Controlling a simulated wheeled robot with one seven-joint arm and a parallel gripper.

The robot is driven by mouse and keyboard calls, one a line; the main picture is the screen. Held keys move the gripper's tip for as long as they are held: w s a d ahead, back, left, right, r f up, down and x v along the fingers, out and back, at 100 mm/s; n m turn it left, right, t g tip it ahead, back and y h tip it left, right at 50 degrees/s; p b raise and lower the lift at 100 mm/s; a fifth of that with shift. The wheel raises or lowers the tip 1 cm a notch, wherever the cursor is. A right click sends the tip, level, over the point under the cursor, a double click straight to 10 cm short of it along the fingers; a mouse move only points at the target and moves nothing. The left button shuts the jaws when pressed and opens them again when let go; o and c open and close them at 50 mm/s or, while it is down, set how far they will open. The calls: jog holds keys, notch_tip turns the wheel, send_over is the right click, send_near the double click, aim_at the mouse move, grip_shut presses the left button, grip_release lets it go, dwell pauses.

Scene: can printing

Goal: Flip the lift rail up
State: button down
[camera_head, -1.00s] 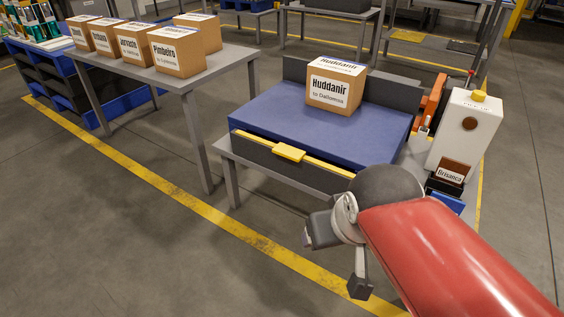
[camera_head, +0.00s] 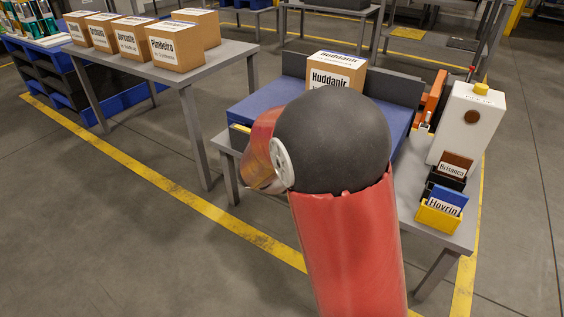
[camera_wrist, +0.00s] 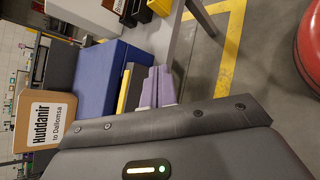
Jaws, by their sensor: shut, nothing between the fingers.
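The lift rail is the dark front rail with a yellow strip along the blue platform (camera_head: 250,104). In the head view my arm covers most of it; only a short piece of the yellow strip (camera_head: 240,128) shows at the left. In the wrist view the yellow strip (camera_wrist: 124,88) runs along the edge of the blue platform (camera_wrist: 97,78). My gripper (camera_wrist: 158,82) is shut and empty, its fingertips beside the rail in the wrist view. I cannot tell whether they touch it. In the head view my gripper is hidden behind the arm.
A carton labelled Huddanir (camera_head: 334,73) sits on the blue platform. To the right stand a white dispenser (camera_head: 467,120) and small label holders (camera_head: 441,214). Several cartons stand on the left table (camera_head: 222,56). The floor in front is clear, with a yellow line.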

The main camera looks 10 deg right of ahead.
jog(key=w+a+f+n+t+h+b, duration=0.1)
jog(key=w+a+f+n+t+h, duration=0.1)
jog(key=w+a+f+n+t, duration=1.1)
jog(key=w+a+n+t, duration=0.1)
jog(key=w+n, duration=0.1)
jog(key=n, duration=0.1)
jog(key=shift+a+f, duration=0.15)
jog(key=shift+f, duration=0.2)
jog(key=shift+w, duration=0.1)
jog(key=w+d+r, duration=0.6)
jog(key=w, duration=0.1)
jog(key=shift+d+r, duration=0.2)
jog(key=shift+d, duration=0.15)
